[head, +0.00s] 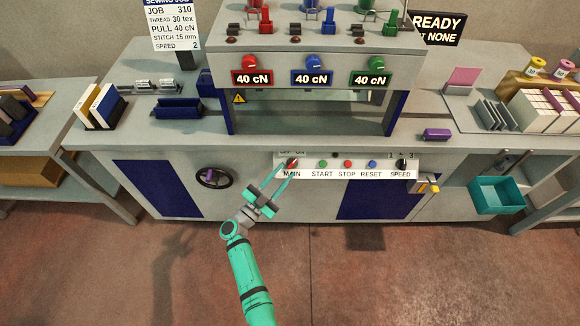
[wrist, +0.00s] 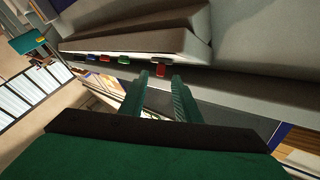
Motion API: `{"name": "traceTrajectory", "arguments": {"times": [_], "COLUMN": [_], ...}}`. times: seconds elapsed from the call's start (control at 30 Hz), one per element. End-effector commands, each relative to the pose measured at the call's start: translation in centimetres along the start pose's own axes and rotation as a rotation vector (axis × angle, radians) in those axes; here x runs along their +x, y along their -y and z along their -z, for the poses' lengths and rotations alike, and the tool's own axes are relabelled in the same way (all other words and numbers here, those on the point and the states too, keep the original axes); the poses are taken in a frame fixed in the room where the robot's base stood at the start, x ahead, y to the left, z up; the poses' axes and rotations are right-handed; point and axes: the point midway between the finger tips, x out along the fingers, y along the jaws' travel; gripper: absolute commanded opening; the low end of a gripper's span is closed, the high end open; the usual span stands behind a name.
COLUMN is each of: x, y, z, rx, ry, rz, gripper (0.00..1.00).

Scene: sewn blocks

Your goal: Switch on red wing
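The red MAIN switch (head: 292,163) is on the white control strip on the machine's front, under a partly covered OFF/ON label. My gripper (head: 282,167) reaches up to it from the lower left, its two teal fingers apart. In the wrist view the red switch (wrist: 160,70) shows in the gap between the two fingertips of my gripper (wrist: 160,77). The fingers are open; I cannot tell whether either touches the switch. The switch's exact setting is too small to read.
To the right on the strip are the green START (head: 322,164), red STOP (head: 347,164) and blue RESET (head: 372,164) buttons and the black SPEED knob (head: 401,164). A handwheel (head: 213,178) is at left. A teal bin (head: 497,196) hangs at right.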

Motion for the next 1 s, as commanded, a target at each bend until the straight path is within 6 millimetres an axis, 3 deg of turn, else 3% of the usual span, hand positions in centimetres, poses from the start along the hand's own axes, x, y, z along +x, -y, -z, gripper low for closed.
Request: {"name": "traceTrajectory", "arguments": {"times": [0.1,0.33,1.0], "x": [-2.3,-5.0,-5.6], "y": [0.0,0.0,-0.1], "z": [0.0,0.0,0.0], "rx": [-0.001,-0.001,-0.001], "ry": [0.000,-0.001,-0.002], "rz": [0.002,-0.001,-0.001], "gripper": [0.30,0.30,0.30]}}
